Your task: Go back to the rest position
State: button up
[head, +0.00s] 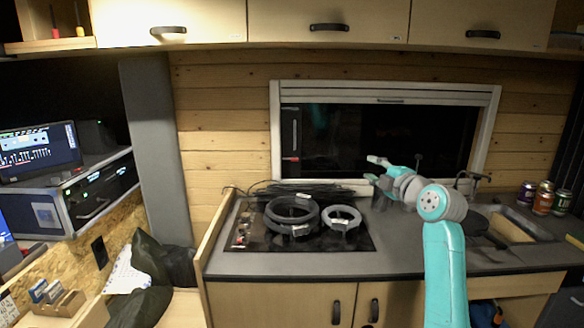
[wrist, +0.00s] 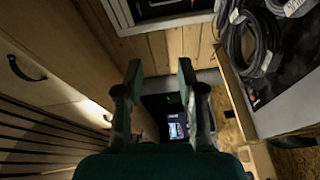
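My arm, teal and grey, rises at the right of the head view and bends left over the counter. My gripper (head: 376,168) is in the air in front of the window, above the counter. In the wrist view my gripper (wrist: 160,76) shows two dark green fingers, apart, with nothing between them. The wrist view is turned on its side and looks along the counter, with a lit screen (wrist: 178,130) far off between the fingers.
Coiled black cables (head: 291,214) and a second grey coil (head: 341,217) lie on the black hob. The counter (head: 400,259) runs right to a sink (head: 508,226) and several cans (head: 543,197). Cabinets (head: 328,22) hang above the window (head: 385,135). A rack unit (head: 100,190) stands left.

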jog(key=s+f+m+h, duration=0.1)
jog(key=s+f+m, duration=0.3)
jog(key=f, duration=0.7)
jog(key=s+a+f+m+h, duration=0.1)
jog(key=s+f+m+h, duration=0.1)
jog(key=s+f, duration=0.65)
jog(key=s+f+m+h, duration=0.1)
jog(key=s+f+m, duration=0.25)
jog(key=f, duration=0.85)
jog(key=s+f+m, duration=0.2)
jog(key=s+f, duration=0.6)
jog(key=s, duration=0.3)
jog(key=s+a+f+m+g+h, duration=0.1)
jog(key=s+f+m, duration=0.2)
jog(key=s, duration=0.9)
jog(key=s+a+f+m+h, duration=0.1)
jog(key=s+f+m, duration=0.15)
jog(key=s, duration=1.05)
jog(key=s+r+m, duration=0.1)
jog(key=s+r, duration=0.3)
jog(key=s, duration=0.5)
jog(key=s+r+m, duration=0.2)
jog(key=s+r, duration=0.3)
jog(key=s, duration=0.5)
jog(key=shift+s+a+g, duration=0.2)
jog(key=shift+s+g, duration=0.1)
jog(key=shift+g, duration=0.1)
